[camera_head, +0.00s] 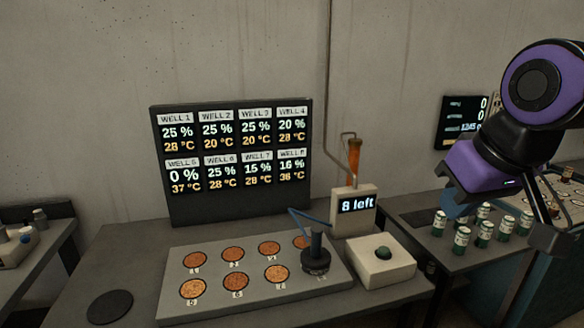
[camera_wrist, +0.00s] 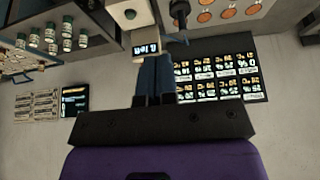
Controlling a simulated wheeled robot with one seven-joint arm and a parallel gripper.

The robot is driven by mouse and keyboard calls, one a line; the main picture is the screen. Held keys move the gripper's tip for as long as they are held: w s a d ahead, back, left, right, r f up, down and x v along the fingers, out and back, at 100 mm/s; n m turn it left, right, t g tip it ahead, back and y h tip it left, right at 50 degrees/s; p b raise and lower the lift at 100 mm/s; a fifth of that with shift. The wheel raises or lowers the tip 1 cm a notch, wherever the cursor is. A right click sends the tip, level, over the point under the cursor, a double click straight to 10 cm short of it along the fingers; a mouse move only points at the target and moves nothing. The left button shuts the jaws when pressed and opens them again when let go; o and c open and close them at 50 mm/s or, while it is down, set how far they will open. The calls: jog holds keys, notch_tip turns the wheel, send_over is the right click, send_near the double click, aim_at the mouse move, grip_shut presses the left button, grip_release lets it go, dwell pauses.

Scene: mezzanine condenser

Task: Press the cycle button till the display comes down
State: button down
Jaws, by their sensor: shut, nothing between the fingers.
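A pale box with a dark green round button (camera_head: 383,253) on top stands at the front right of the bench; the button also shows at the top of the wrist view (camera_wrist: 130,14). Behind it is a small display (camera_head: 357,204) reading "8 left", seen upside down in the wrist view (camera_wrist: 146,50). A large dark panel (camera_head: 240,206) lists several wells; well 5 reads 0 % and 37 °C. My gripper (camera_head: 457,210) is to the right of the button box and apart from it. Its blue fingers are together and empty in the wrist view (camera_wrist: 153,60).
A grey plate (camera_head: 215,262) with several numbered copper-coloured wells lies left of the button box, with a dark knobbed tool (camera_head: 316,260) on it. Several small green-and-white cans (camera_head: 461,240) stand on the right-hand bench. A wall screen (camera_head: 462,122) hangs behind my arm.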

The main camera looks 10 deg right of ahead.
jog(key=shift+w, duration=0.15)
dwell(0.4)
jog(key=m+t+y, duration=0.1)
jog(key=m+t, duration=0.3)
jog(key=m, duration=0.3)
send_over(386, 249)
notch_tip(386, 249, down, 25)
jog(key=shift+f, duration=0.2)
jog(key=shift+f, duration=4.45)
